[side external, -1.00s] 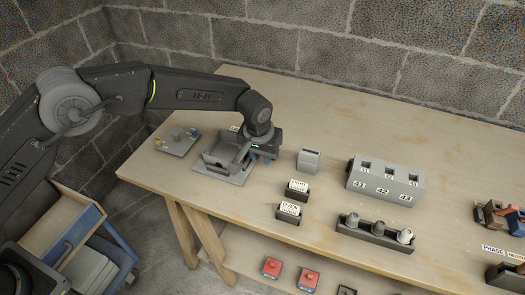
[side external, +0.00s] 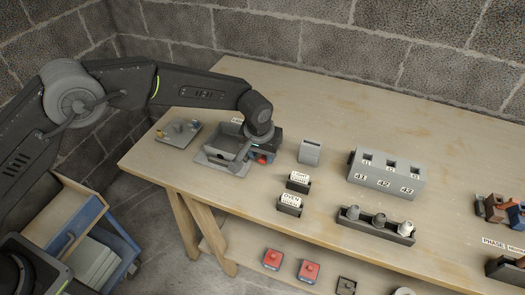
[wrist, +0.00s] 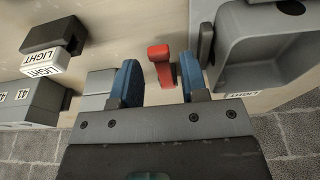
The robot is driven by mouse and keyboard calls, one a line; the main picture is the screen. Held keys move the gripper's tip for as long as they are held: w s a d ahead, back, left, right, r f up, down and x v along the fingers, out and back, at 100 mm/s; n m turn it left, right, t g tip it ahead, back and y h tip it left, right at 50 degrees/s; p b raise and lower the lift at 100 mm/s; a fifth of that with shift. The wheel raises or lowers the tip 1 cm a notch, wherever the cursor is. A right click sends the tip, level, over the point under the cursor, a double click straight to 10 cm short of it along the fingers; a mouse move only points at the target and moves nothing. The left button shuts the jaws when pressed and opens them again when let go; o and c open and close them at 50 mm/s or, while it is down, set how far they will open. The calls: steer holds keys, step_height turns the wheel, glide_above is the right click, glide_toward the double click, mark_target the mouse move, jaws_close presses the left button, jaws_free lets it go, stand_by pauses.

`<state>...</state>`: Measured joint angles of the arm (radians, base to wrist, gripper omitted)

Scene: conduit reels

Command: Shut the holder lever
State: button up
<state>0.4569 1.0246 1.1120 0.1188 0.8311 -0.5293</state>
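The holder is a grey open-topped box (side external: 224,146) on a flat base plate, on the left part of the bench. In the wrist view the holder (wrist: 268,48) fills the upper right. A red lever (wrist: 161,66) stands beside the holder's wall; a little red (side external: 263,159) shows under my gripper in the side view. My gripper (wrist: 158,68) is open, with its blue fingers on either side of the lever and a gap on both sides. In the side view my gripper (side external: 265,152) is low, at the holder's right side. Its wrist hides part of the holder.
A grey plate with small fittings (side external: 178,133) lies left of the holder. A small grey box (side external: 309,152), the LIGHT block (side external: 298,182) and the OVEN block (side external: 289,205) stand to the right. A numbered grey box (side external: 388,174) is farther right. The bench's back is clear.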

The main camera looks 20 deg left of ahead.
stand_by(0.4)
steer(key=shift+r, duration=3.55)
